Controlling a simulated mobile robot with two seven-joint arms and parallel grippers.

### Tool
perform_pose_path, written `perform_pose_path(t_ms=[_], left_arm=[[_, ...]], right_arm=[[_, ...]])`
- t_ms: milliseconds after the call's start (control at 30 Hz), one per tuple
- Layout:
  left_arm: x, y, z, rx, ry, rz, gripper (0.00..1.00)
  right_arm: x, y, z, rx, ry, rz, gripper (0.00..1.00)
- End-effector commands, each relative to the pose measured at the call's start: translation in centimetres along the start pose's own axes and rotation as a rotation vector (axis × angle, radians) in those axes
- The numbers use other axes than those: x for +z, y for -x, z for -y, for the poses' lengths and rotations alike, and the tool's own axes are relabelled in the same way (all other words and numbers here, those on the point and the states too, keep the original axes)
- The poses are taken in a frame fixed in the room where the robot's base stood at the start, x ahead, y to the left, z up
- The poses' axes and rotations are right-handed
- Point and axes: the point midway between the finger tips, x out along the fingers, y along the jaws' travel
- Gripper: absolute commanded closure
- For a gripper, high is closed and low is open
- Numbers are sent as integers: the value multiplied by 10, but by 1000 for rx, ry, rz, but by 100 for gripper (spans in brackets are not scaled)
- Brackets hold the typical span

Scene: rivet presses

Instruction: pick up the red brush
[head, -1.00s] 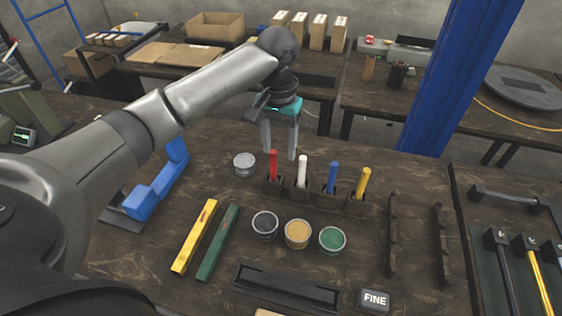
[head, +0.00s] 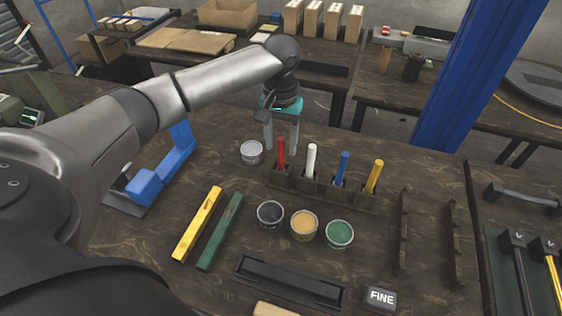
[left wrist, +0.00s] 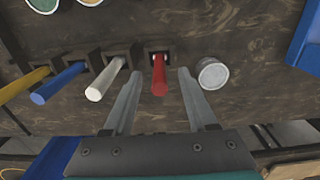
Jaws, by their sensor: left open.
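The red brush (head: 281,151) stands upright in the leftmost slot of a dark holder (head: 325,190). In the left wrist view, the red brush (left wrist: 159,78) shows end-on, between the two fingers. My left gripper (head: 280,146) is open and reaches down at the far side of the brush. In the left wrist view, the left gripper (left wrist: 159,74) has a finger on each side of the brush, with a gap on both sides. I cannot tell how deep the fingers reach along the handle. My right gripper is not in view.
White (head: 311,160), blue (head: 343,167) and yellow (head: 374,176) brushes stand in the same holder, right of the red one. A grey tin (head: 251,152) stands close on the left. Several paint tins, including a green one (head: 339,235), stand in front.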

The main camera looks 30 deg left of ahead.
Motion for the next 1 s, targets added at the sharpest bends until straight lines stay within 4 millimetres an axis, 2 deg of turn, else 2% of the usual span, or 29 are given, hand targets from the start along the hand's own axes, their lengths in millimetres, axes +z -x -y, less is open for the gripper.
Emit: perform_pose_path(t_ms=[200,300,600,1000], left_arm=[[2,-36,0,-2,0,4,43],[2,-46,0,-1,-1,2,43],[1,-48,0,-1,-1,1,44],[1,-48,0,-1,-1,1,89]], right_arm=[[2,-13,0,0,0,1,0],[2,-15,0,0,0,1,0],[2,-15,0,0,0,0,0],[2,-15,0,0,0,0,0]])
